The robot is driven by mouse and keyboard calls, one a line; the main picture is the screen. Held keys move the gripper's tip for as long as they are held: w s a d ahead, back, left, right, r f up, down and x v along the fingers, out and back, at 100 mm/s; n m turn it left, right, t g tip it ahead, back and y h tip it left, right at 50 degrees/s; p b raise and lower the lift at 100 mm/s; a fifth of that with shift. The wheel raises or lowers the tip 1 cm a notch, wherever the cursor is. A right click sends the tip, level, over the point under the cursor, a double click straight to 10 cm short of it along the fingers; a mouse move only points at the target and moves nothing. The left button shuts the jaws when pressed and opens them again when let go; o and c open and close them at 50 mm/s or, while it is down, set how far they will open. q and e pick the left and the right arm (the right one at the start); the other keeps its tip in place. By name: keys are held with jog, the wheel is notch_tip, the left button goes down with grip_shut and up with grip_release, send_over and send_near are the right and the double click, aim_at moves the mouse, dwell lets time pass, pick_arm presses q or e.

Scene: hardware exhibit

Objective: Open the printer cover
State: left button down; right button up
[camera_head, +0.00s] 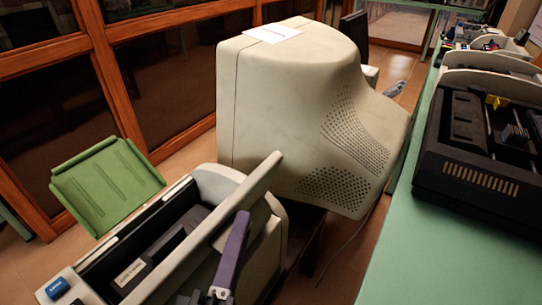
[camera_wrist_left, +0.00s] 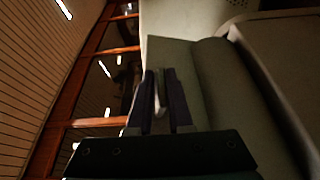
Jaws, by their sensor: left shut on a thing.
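The printer (camera_head: 262,262) stands at the lower left in the head view, its dark inside (camera_head: 150,262) and a white label showing. Its beige cover (camera_head: 215,228) is tilted up along the right side of the opening, clear of the interior. My left gripper (camera_head: 236,232) is on the right, outer side of the cover. In the left wrist view, my left gripper (camera_wrist_left: 160,92) is shut on a thin pale edge, which appears to be the cover (camera_wrist_left: 203,75). The exact contact is dark. My right gripper is not in view.
A large beige monitor (camera_head: 290,100) stands just behind the printer. A green chair (camera_head: 107,185) is at the left. A green table (camera_head: 430,235) with a black printer (camera_head: 480,150) is at the right. Wood-framed glass panels (camera_head: 165,75) line the back left.

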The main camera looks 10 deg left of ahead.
pick_arm(q)
jog(key=shift+s+f, duration=0.1)
jog(key=shift+f, duration=0.2)
jog(key=c, duration=1.3)
grip_release()
jog(key=o, duration=0.4)
jog(key=shift+r, duration=0.1)
jog(key=s, duration=0.9)
jog(key=shift+s+d, duration=0.15)
jog(key=shift+s, duration=0.25)
